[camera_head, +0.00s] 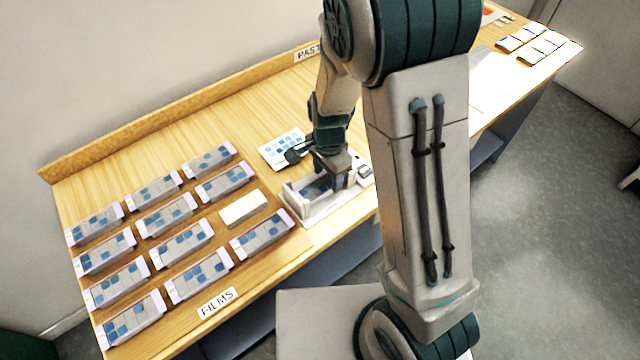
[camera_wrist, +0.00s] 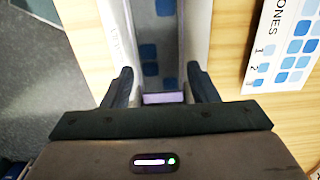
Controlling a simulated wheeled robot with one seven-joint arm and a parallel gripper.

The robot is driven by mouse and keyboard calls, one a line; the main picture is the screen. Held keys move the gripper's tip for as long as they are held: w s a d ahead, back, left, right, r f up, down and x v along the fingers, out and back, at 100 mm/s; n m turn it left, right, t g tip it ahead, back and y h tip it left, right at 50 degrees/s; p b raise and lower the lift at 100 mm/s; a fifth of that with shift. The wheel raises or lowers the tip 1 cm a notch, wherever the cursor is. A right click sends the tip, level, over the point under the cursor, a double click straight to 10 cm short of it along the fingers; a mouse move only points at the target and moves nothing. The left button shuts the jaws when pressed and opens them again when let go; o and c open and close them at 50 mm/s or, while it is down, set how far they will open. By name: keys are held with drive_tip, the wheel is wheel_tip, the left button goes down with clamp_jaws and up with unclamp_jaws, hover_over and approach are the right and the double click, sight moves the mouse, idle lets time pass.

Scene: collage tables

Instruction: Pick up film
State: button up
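Several films, grey blocks with blue squares and lilac ends, lie in rows on the left of the table; one is the near film (camera_head: 262,235). Another film (camera_wrist: 155,40) lies inside a white holder (camera_head: 312,212), between its two walls, which also show in the wrist view (camera_wrist: 195,30). My gripper (camera_head: 330,180) is down at this holder, pointing into it. In the wrist view its fingers (camera_wrist: 160,80) are apart, one on each side of the film's lilac end. I see no clear contact. The head view partly hides the film behind my gripper.
A plain white block (camera_head: 243,207) lies among the films. A printed card (camera_head: 284,147) with blue squares lies behind the holder, and a small device (camera_head: 364,172) is beside it. A FILMS label (camera_head: 216,302) is at the table's front edge. A raised ledge (camera_head: 190,110) runs along the back.

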drive_tip(key=c, duration=0.5)
